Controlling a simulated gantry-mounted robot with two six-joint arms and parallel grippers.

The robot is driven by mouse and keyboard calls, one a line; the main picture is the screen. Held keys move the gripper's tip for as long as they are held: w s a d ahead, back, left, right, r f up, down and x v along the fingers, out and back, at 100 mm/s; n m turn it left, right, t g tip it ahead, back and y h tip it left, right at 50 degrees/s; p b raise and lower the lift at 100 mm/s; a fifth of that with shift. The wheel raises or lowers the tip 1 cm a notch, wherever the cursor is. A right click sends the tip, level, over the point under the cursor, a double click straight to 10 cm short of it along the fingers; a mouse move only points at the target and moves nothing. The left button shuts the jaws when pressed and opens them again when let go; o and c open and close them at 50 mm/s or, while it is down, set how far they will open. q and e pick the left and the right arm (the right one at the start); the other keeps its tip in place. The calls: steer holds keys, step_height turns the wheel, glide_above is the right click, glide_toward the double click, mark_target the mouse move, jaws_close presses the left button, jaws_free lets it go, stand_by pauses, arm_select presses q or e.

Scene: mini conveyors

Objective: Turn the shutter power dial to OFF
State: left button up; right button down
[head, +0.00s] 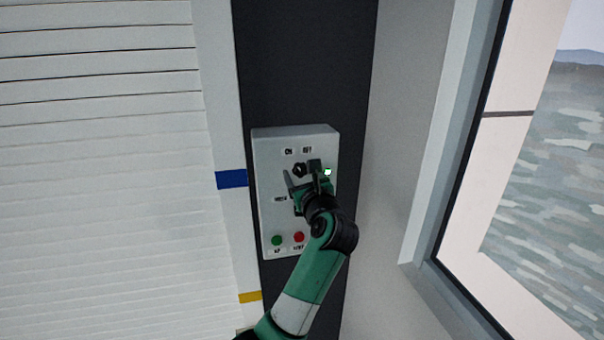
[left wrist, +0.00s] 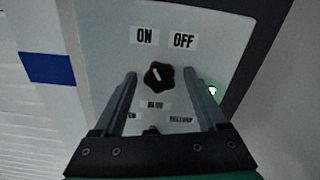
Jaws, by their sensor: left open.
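The shutter power dial (head: 299,171) is a black lobed knob on a light grey control box (head: 263,215). It also shows in the left wrist view (left wrist: 158,77), below the ON label (left wrist: 145,36) and the OFF label (left wrist: 183,41). A small pale mark on the dial seems to point up-left, toward ON. My left gripper (head: 301,168) is open in front of the box, with one finger on each side of the dial. Gaps show between the fingers and the dial in the left wrist view. My right gripper is not in view.
A green button (head: 277,240) and a red button (head: 299,237) sit low on the box. A small lit lamp (head: 327,172) is at its right. A white slatted shutter (head: 100,150) is at left, a window (head: 540,170) at right. A second knob is partly hidden by my gripper.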

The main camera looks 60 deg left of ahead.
arm_select(q)
jaws_close()
steer(key=shift+r+p, duration=0.15)
steer(key=shift+p, duration=0.35)
steer(key=m+p, duration=1)
steer(key=p, duration=0.6)
steer(key=shift+r+p, duration=0.2)
steer(key=shift+p, duration=0.1)
steer(key=shift+f+m+p, duration=0.2)
steer(key=shift+m+p, duration=0.75)
steer(key=shift+m, duration=0.05)
steer(key=shift+f, duration=0.1)
jaws_free()
